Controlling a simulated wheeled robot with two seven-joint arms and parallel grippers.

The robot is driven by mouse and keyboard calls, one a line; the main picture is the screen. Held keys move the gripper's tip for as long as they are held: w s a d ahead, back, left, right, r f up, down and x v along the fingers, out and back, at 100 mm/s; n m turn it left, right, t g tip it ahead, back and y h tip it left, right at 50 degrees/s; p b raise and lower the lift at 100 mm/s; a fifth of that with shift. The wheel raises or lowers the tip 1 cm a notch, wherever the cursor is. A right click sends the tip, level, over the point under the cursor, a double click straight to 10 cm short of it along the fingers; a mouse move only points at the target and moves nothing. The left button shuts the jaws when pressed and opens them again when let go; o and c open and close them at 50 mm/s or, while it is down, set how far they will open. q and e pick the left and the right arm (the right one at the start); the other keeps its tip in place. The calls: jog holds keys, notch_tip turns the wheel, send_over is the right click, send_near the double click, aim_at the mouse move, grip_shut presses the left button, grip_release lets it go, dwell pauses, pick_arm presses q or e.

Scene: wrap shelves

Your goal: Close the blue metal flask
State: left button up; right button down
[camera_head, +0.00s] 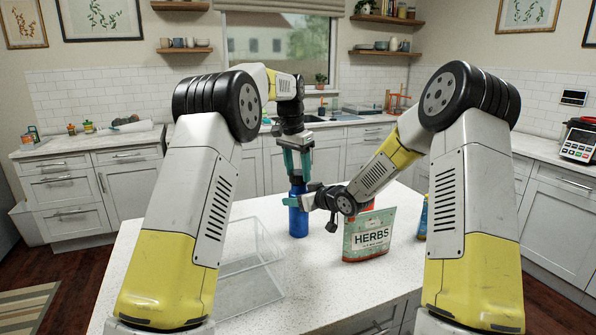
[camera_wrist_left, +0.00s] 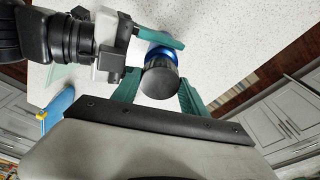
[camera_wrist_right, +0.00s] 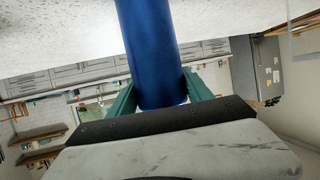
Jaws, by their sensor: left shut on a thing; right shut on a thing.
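The blue metal flask (camera_head: 298,222) stands upright on the white counter. Its dark cap (camera_wrist_left: 160,84) sits at its top, in line with the body; whether it is fully seated I cannot tell. My left gripper (camera_head: 297,168) points down from above and is shut on the cap, one finger on each side in the left wrist view. My right gripper (camera_head: 297,200) comes in level from the right and is shut on the flask's upper body. In the right wrist view the blue body (camera_wrist_right: 152,55) runs between its fingers.
A HERBS packet (camera_head: 369,236) stands just right of the flask, close to my right forearm. A clear open box (camera_head: 245,280) lies to the left. The counter's front middle is free.

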pick_arm(q)
jog(key=shift+f, duration=0.1)
jog(key=shift+f, duration=0.8)
jog(key=shift+f, duration=0.55)
jog(key=m, duration=0.3)
jog(key=m+g, duration=0.1)
jog(key=m, duration=0.2)
jog(key=shift+w+a+h, duration=0.1)
jog(key=shift+w+h, duration=0.05)
jog(key=shift+h, duration=0.15)
jog(key=m+g, duration=0.1)
jog(key=m, duration=0.6)
jog(key=shift+w, duration=0.15)
jog(key=m, duration=0.6)
jog(key=shift+w+f+m+g, duration=0.1)
jog(key=shift+m+g, duration=0.2)
jog(key=shift+g, duration=0.1)
jog(key=m+y, duration=0.1)
jog(key=m, duration=0.3)
jog(key=shift+d, duration=0.2)
jog(key=m, duration=0.3)
jog(key=shift+m+y, duration=0.4)
